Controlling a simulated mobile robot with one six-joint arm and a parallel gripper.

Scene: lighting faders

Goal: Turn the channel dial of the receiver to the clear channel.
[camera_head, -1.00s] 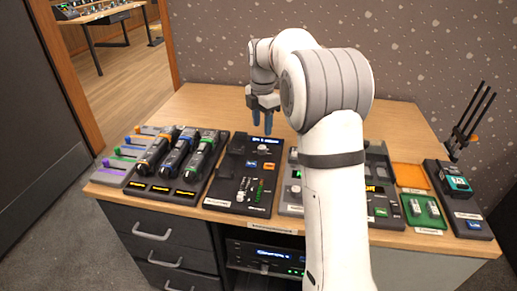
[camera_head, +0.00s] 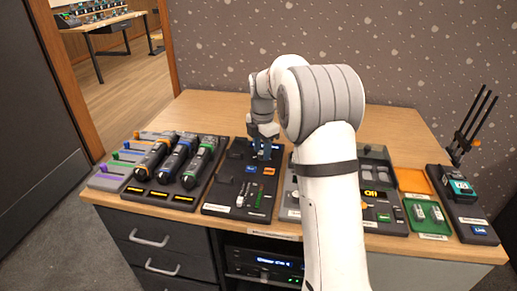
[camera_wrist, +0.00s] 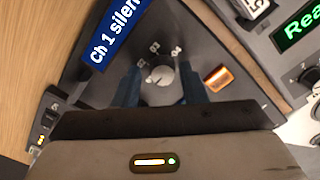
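The receiver (camera_head: 235,185) is a dark panel in the middle of the desk in the head view. Its channel dial (camera_wrist: 162,74) is a small light-grey knob with small position labels around it in the wrist view. The blue receiver display (camera_wrist: 118,30) reads "Ch 1 silent", its end cut off. My gripper (camera_head: 264,153) points down over the back of the receiver. In the wrist view my gripper (camera_wrist: 160,89) has its blue fingers apart, one on each side of the dial with gaps visible. The head view hides the dial behind my gripper.
A green tray (camera_head: 427,216), an orange tray (camera_head: 411,180) and a teal-faced device (camera_head: 461,188) lie to the right. Another panel with a green display (camera_wrist: 300,28) is close beside the receiver.

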